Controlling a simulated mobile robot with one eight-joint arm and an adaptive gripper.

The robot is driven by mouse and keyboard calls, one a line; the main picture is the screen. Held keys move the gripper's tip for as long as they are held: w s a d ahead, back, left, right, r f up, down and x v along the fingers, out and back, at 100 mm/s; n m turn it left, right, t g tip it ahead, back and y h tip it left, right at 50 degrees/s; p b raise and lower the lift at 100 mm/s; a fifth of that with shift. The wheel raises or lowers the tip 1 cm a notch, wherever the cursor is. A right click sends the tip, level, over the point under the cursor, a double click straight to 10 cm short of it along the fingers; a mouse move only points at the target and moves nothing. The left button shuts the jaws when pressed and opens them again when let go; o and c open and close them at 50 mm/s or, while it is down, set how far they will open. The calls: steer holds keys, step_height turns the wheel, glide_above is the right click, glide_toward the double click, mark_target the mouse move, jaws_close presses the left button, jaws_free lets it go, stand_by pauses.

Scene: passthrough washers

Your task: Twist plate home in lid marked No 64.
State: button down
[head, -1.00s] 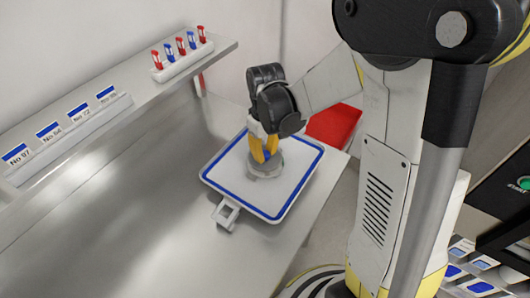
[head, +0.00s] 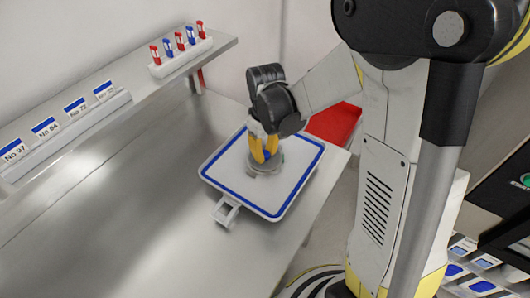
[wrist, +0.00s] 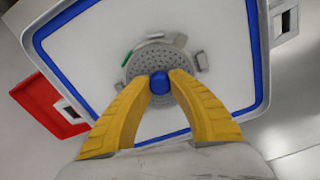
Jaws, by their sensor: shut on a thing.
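A round grey perforated plate (wrist: 149,62) with a blue knob (wrist: 160,82) lies over the middle of a white square tray-like panel (head: 223,170) with a blue border. My gripper (head: 264,155) points down with its yellow fingers shut on the blue knob. In the wrist view the fingertips press the knob from both sides. Grey lugs (wrist: 201,61) and a green mark (wrist: 127,57) show at the plate's rim. The ring around the plate is partly hidden, and I cannot tell how far the plate is seated. No "No 64" mark is readable on the panel.
A shelf strip at the left carries label cards, one reading No 64 (head: 46,128). A white rack (head: 180,57) with red and blue pegs stands on the shelf. A red bin (head: 333,123) is behind the panel. The steel bench (head: 130,210) is clear at left.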

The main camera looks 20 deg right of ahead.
steer(key=shift+f+b, duration=0.5)
steer(key=shift+f, duration=0.05)
stand_by(0.4)
steer(key=m, duration=0.5)
steer(key=shift+b, duration=0.35)
steer(key=m, duration=0.4)
steer(key=c, duration=0.7)
jaws_free()
steer(key=shift+r, duration=0.2)
